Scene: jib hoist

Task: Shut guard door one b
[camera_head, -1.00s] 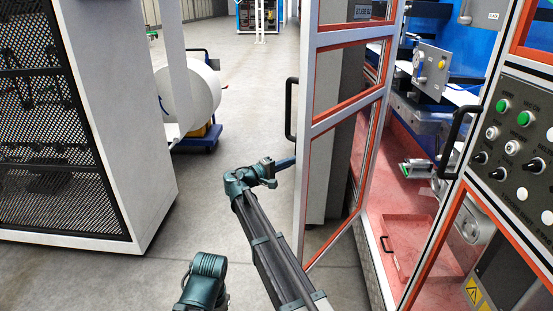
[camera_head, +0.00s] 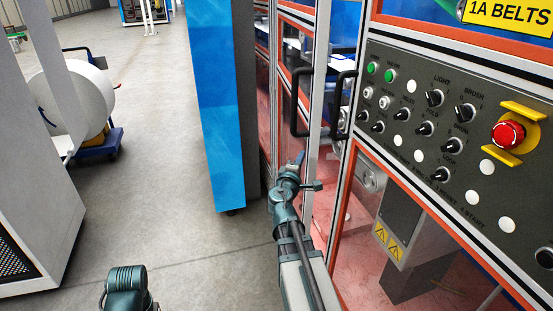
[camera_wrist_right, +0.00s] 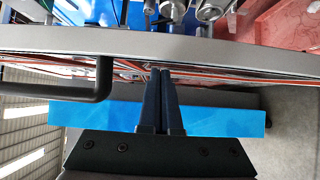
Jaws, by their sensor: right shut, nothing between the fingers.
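The guard door (camera_head: 319,95) has a grey frame, red-edged clear panels and a black handle (camera_head: 295,102). It stands partly open in the head view, with a gap between its free edge and the control panel side. My right gripper (camera_head: 300,160) is shut and empty, at the outer side of the door below its handle. In the right wrist view its fingers (camera_wrist_right: 161,72) point at the door's grey edge rail (camera_wrist_right: 205,48); whether they touch it I cannot tell. My left gripper is not in view; only part of that arm shows at the bottom.
A control panel (camera_head: 440,125) with knobs and a red emergency button (camera_head: 508,136) is on the right, beside a second black handle (camera_head: 341,98). A blue-sided cabinet (camera_head: 214,110) stands left of the door. Open floor (camera_head: 170,200) lies further left, with a white roll (camera_head: 92,95) behind.

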